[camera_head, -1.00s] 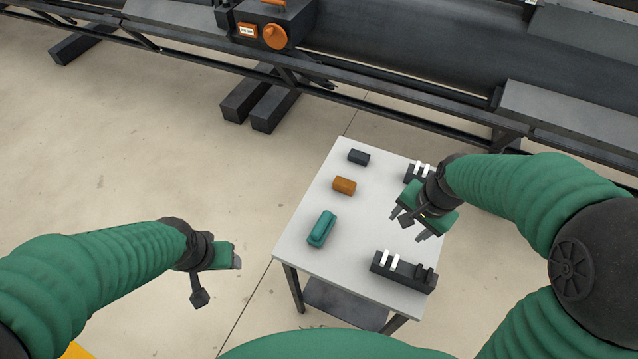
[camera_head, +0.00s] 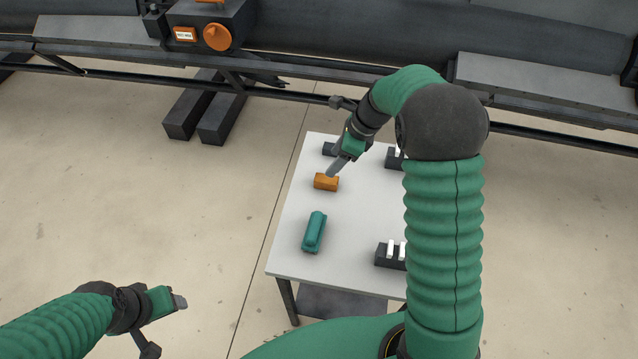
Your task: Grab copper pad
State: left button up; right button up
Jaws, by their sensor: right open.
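The copper pad (camera_head: 326,182) is an orange-brown block lying on the white table (camera_head: 355,262), between a dark block and a teal block. My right gripper (camera_head: 334,171) is open, pointing down with its fingertips just above the far side of the copper pad. Whether the fingers touch the pad cannot be told. My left gripper (camera_head: 180,301) is off to the lower left, away from the table, pointing right; its jaw state is not clear.
The teal block (camera_head: 314,232) lies in front of the copper pad. A dark block (camera_head: 329,149) lies behind it, partly hidden by my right gripper. Dark holders with white pieces (camera_head: 390,254) stand on the table's right, partly behind my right arm. Large dark machinery (camera_head: 330,35) runs along the back.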

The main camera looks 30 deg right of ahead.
aim_at(326, 178)
jog(key=f, duration=0.2)
jog(key=w+f, duration=0.1)
jog(key=f, duration=0.1)
jog(key=w+f, duration=0.1)
jog(key=f, duration=0.1)
jog(key=shift+d+f, duration=0.15)
jog(key=shift+f, duration=0.15)
jog(key=f, duration=0.1)
jog(key=a+f, duration=0.1)
jog(key=a+f+b, duration=0.1)
jog(key=f, duration=0.1)
jog(key=shift+a+f, duration=0.1)
jog(key=shift+w+f, duration=0.1)
jog(key=shift+d, duration=0.35)
jog(key=shift+c, duration=0.9)
jog(key=shift+d, duration=0.15)
jog(key=c, duration=1)
pick_arm(q)
jog(key=shift+w+d+f, duration=0.25)
jog(key=shift+d+f, duration=0.2)
jog(key=shift+f, duration=0.25)
pick_arm(e)
jog(key=shift+a, duration=0.3)
grip_shut()
